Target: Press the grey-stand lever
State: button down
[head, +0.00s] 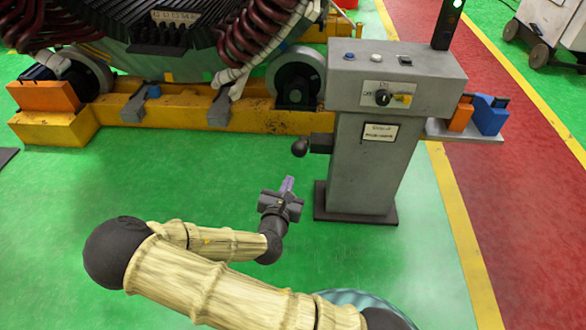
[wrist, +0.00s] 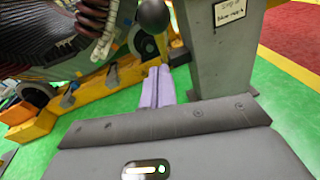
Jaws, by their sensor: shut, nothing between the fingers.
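The grey stand (head: 365,150) rises from a dark base plate on the green floor. Its lever, a short dark arm with a black ball knob (head: 300,148), sticks out from the stand's left side below the control box. The knob also shows in the wrist view (wrist: 152,16) at the top, beyond my fingertips. My gripper (head: 287,184) is shut and empty, its purple fingers together. In the head view it lies below the knob and a little left, apart from it. The fingers also show in the wrist view (wrist: 158,75), left of the stand's column.
A control box (head: 395,75) with a rotary switch tops the stand, with a signal light behind. A shelf (head: 465,131) with orange and blue blocks is at right. The yellow frame (head: 175,113) bearing the stator lies behind. Green floor is clear at left.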

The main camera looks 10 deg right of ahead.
aim_at(303, 145)
jog(key=w, duration=0.1)
jog(key=w+d+r, duration=0.2)
jog(key=w, duration=0.1)
jog(key=shift+d+r, duration=0.15)
jog(key=shift+d, duration=0.05)
jog(key=shift+w+r, duration=0.1)
